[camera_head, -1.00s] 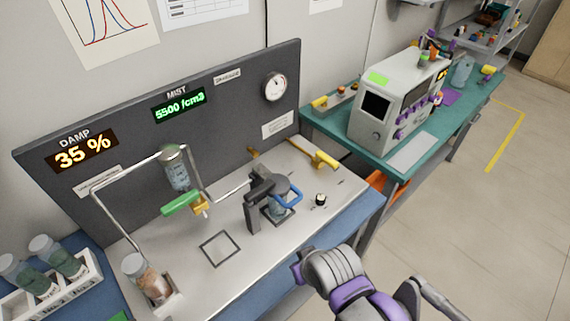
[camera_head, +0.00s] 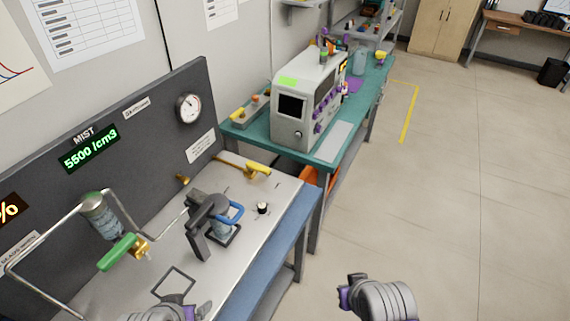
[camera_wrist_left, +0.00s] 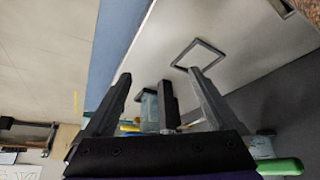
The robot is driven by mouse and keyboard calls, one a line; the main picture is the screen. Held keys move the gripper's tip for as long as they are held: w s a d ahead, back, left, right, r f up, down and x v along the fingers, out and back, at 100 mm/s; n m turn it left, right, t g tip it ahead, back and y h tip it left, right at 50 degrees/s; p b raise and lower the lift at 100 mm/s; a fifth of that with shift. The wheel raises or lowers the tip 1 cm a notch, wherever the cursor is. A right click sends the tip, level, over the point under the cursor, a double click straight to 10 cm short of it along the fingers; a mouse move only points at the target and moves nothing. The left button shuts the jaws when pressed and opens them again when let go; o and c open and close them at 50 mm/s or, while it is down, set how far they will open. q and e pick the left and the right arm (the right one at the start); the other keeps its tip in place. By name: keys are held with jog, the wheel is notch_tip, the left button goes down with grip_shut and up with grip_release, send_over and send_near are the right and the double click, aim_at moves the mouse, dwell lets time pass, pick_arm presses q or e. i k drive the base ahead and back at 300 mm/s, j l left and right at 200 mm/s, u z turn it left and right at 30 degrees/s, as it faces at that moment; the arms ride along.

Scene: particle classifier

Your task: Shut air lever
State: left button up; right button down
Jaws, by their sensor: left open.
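A yellow lever (camera_head: 259,169) sits on a brass pipe fitting at the far right of the metal bench, pointing right along the bench. A green lever (camera_head: 118,252) sits on a brass valve at the left, below a hanging glass vessel (camera_head: 101,215). No label that I can read says which is the air lever. My left gripper (camera_wrist_left: 160,76) is open and empty in the left wrist view, its two fingers apart above the bench. In the head view, my left arm enters at the bottom edge.
A black stand (camera_head: 197,243) with a blue-handled jar (camera_head: 231,213) stands mid-bench. A square outline (camera_head: 173,283) lies in front. A dark back panel (camera_head: 150,140) bounds the bench. A teal table (camera_head: 242,133) holds a grey machine (camera_head: 303,100).

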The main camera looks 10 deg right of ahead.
aim_at(251, 165)
jog(key=i+l, duration=0.15)
jog(key=l, duration=0.2)
jog(key=i+l, duration=0.2)
jog(key=l, duration=0.15)
jog(key=i+l, duration=0.15)
jog(key=i, duration=0.2)
jog(key=i+l+u, duration=0.1)
jog(key=i, duration=0.2)
